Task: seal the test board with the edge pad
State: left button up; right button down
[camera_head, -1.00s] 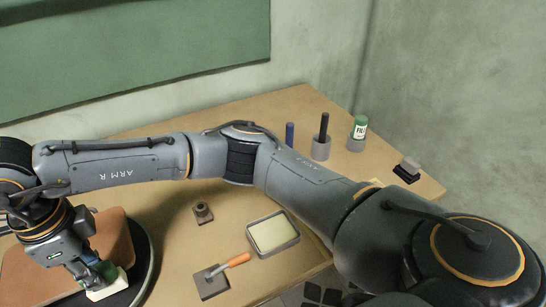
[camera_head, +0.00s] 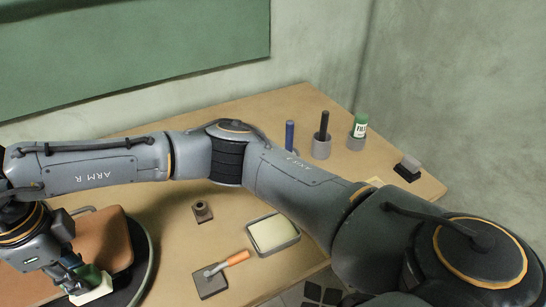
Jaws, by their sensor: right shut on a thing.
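My right gripper (camera_head: 84,281) is low at the left of the head view, shut on a pale block-like pad (camera_head: 92,290) with a green upper part. A brown board (camera_head: 103,243) lies on a dark round base (camera_head: 143,262) at the left. The pad is at the board's near edge; I cannot tell whether it touches. My gripper and forearm hide part of the board. My left gripper is not in view.
A tray with a cream pad (camera_head: 273,233), an orange-handled tool (camera_head: 232,260) on a grey block and a small grey holder (camera_head: 202,211) lie on the table. At the back stand a blue stick (camera_head: 290,135), a black stick (camera_head: 323,126) and a green-labelled tube (camera_head: 361,126). A dark brush-like block (camera_head: 407,171) sits right.

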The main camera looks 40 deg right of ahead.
jog(key=shift+w+a, duration=0.2)
jog(key=shift+a, duration=0.55)
jog(key=shift+w+a+b, duration=0.15)
jog(key=shift+a, duration=0.35)
jog(key=shift+w+a+b, duration=0.15)
jog(key=shift+a, duration=0.35)
jog(key=shift+w+a, duration=0.2)
jog(key=shift+a, duration=0.8)
jog(key=shift+w+a, duration=0.2)
jog(key=shift+a, duration=0.75)
